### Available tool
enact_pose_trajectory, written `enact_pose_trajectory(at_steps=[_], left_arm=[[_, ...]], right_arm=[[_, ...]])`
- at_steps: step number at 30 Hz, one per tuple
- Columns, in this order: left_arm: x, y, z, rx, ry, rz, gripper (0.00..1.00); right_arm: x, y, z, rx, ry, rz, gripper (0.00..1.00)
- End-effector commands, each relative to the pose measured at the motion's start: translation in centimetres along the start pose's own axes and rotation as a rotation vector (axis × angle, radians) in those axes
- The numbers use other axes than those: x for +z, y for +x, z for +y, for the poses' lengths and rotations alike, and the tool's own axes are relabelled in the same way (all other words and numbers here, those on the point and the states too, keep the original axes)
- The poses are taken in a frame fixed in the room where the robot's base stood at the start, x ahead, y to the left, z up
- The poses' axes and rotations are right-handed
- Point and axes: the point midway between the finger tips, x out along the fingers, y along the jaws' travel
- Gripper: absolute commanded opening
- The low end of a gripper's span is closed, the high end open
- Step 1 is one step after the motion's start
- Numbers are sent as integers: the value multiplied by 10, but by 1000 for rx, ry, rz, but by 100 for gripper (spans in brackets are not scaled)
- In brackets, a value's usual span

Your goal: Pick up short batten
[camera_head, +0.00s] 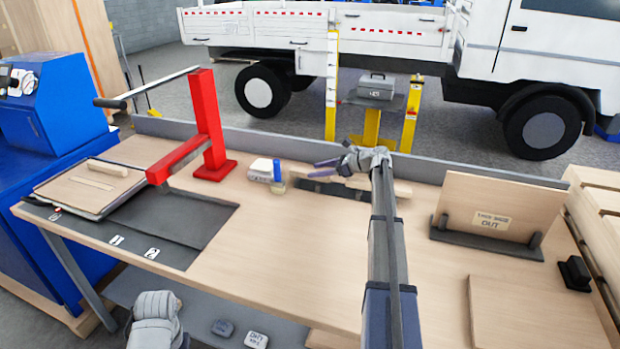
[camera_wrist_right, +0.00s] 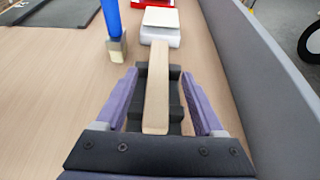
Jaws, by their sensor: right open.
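A pale wooden batten (camera_wrist_right: 158,85) lies lengthwise in a black holder (camera_wrist_right: 174,112) in the right wrist view, between my right gripper's purple fingers. My right gripper (camera_wrist_right: 160,104) is open, with a gap visible on both sides of the batten. In the head view my right gripper (camera_head: 322,168) is over the holder (camera_head: 325,187) near the bench's back edge, and it and its wrist partly hide the batten (camera_head: 398,188). My left wrist (camera_head: 154,320) is at the bottom left, below the bench front; its fingers cannot be made out.
A red lever press (camera_head: 207,130) is further left, near stacked boards (camera_head: 90,190). A grey ledge (camera_head: 450,172) runs behind. The bench middle (camera_head: 270,240) is clear.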

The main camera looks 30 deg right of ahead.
Motion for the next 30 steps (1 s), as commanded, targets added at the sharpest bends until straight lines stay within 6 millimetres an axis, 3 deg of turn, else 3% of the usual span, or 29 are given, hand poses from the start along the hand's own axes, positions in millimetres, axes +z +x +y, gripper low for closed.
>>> enact_pose_trajectory(at_steps=[6,14,30], left_arm=[[-1,15,1,0,0,0,50],[-1,14,1,0,0,0,50],[-1,14,1,0,0,0,50]], right_arm=[[-3,32,2,1,-1,0,70],[-1,34,2,0,-1,0,69],[-1,34,2,0,-1,0,8]])
